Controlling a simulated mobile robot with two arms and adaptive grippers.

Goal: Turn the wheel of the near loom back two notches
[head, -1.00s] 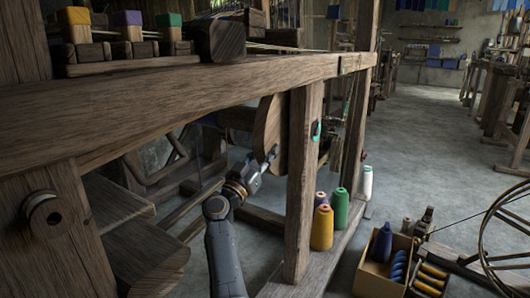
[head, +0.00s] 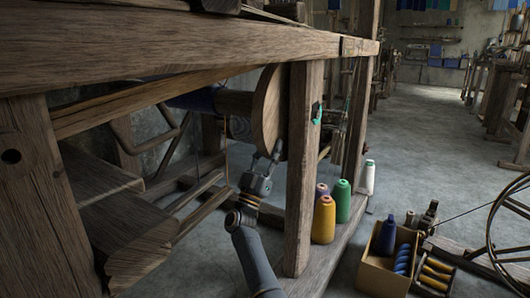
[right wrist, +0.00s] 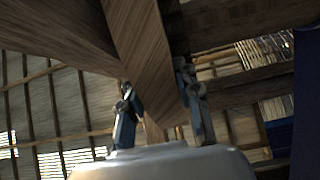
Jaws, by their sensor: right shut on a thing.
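The near loom's wheel (head: 267,112) is a thick wooden disc, seen nearly edge-on under the top beam, left of the front post (head: 305,165). The post hides part of its right side. My right gripper (head: 270,155) has its fingers on the lower rim from below. In the right wrist view, the fingers (right wrist: 160,105) stand on both sides of the wooden rim (right wrist: 148,55), shut on it. The notches cannot be made out. My left gripper is not in view.
The loom's top beam (head: 180,48) runs close above the wheel. Yellow (head: 323,220), green (head: 343,201) and white (head: 370,177) thread cones stand right of the post. A box (head: 381,272) with blue spools is on the floor. The aisle beyond is clear.

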